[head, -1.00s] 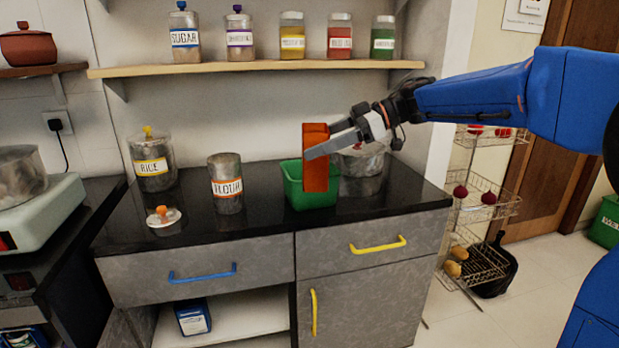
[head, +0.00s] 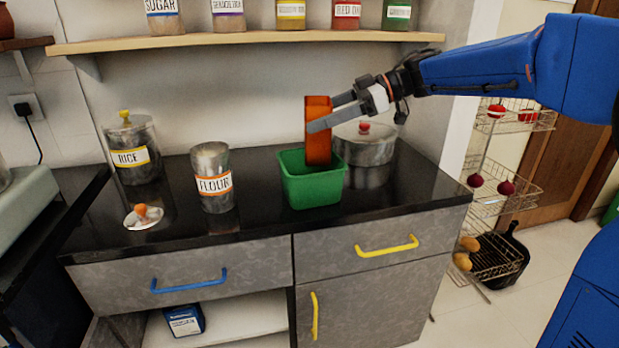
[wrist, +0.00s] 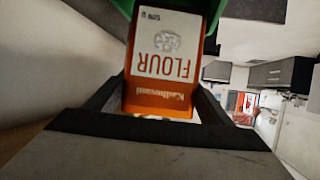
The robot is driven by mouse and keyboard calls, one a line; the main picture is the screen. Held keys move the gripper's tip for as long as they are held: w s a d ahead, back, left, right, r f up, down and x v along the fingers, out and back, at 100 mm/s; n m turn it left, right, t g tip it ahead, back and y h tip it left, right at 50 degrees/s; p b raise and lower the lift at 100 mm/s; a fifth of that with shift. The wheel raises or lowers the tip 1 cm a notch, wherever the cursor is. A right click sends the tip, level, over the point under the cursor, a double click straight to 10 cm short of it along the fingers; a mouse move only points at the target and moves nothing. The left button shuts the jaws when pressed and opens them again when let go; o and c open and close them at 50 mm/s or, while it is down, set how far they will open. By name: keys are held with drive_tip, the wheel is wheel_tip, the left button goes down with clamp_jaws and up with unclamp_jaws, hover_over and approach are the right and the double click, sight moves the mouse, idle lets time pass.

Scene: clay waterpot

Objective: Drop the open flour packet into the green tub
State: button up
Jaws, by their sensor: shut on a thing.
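The orange flour packet (head: 318,128) is upright between the fingers of my gripper (head: 330,112), which is shut on it. In the head view the packet's lower end overlaps the back part of the green tub's opening. The green tub (head: 312,188) stands on the black counter. In the wrist view the packet (wrist: 165,60) shows its white FLOUR label, upside down, with part of the green tub (wrist: 213,14) around its far end. I cannot tell whether the packet touches the tub. Its top opening is not clearly seen.
A metal FLOUR canister (head: 214,180) stands open left of the tub, with a lid (head: 143,217) lying farther left. A RICE canister (head: 131,148) is at the back left. A lidded steel pot (head: 366,150) stands behind the tub at right. A jar shelf (head: 250,42) hangs above.

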drive_tip(key=shift+f, duration=2.75)
drive_tip(key=o, duration=1.4)
drive_tip(key=shift+c, duration=0.2)
drive_tip(key=shift+d, duration=0.1)
drive_tip(key=s+v, duration=0.1)
drive_tip(key=v, duration=1.6)
drive_tip(key=shift+w, duration=0.35)
drive_tip(key=shift+d, duration=0.1)
